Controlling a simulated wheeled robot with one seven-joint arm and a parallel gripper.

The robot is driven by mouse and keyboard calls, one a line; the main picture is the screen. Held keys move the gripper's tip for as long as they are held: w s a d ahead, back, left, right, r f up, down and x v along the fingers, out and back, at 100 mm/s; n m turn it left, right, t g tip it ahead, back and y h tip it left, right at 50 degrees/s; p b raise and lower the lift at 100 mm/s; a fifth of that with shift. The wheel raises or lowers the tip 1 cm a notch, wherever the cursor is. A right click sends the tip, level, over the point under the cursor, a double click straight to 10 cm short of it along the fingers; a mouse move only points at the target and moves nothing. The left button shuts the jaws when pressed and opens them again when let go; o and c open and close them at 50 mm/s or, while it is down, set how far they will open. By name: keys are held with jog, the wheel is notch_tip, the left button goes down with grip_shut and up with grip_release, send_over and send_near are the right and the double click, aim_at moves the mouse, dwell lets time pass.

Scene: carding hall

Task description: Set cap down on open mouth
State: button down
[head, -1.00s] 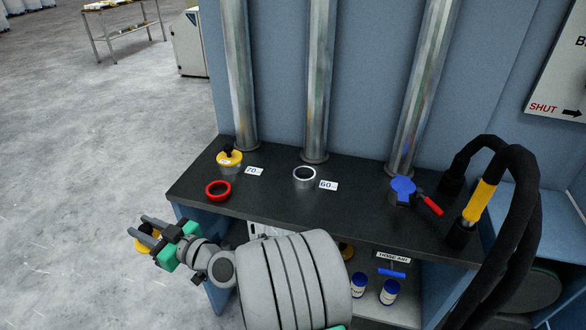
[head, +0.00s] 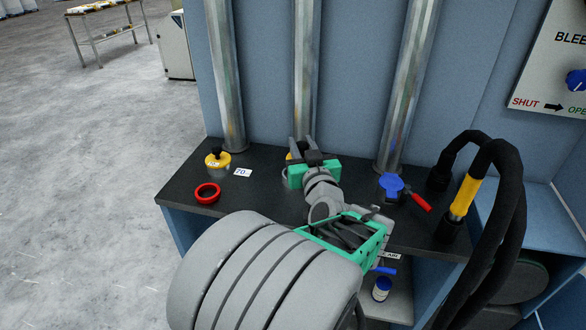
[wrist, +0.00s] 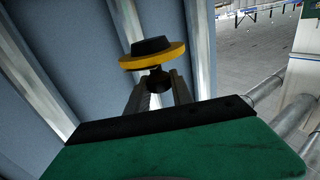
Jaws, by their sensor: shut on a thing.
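My gripper (head: 304,148) is shut on the knob of a yellow and black cap (wrist: 152,59). The wrist view shows the cap's yellow rim and black parts beyond my fingertips (wrist: 158,86). In the head view only a yellow sliver of the cap (head: 288,156) shows beside my gripper. My gripper is over the middle of the dark bench top (head: 262,198), in front of the middle metal pipe. The open mouth is hidden behind my gripper and arm. I cannot tell whether the cap touches it.
A blue-topped fitting with a red handle (head: 420,202) is at right, then black hoses (head: 508,190). Metal pipes (head: 224,80) rise behind.

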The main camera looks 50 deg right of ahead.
jog(key=w+d+f, duration=0.3)
jog(key=f, duration=0.1)
jog(key=w+d+f+p, duration=0.1)
jog(key=w+d+f, duration=0.2)
jog(key=f, duration=0.1)
jog(key=w+d+f, duration=0.3)
jog(key=f, duration=0.1)
jog(key=shift+w+f, duration=0.1)
jog(key=shift+f, duration=0.25)
jog(key=shift+a+r, duration=0.1)
jog(key=shift+f, duration=0.25)
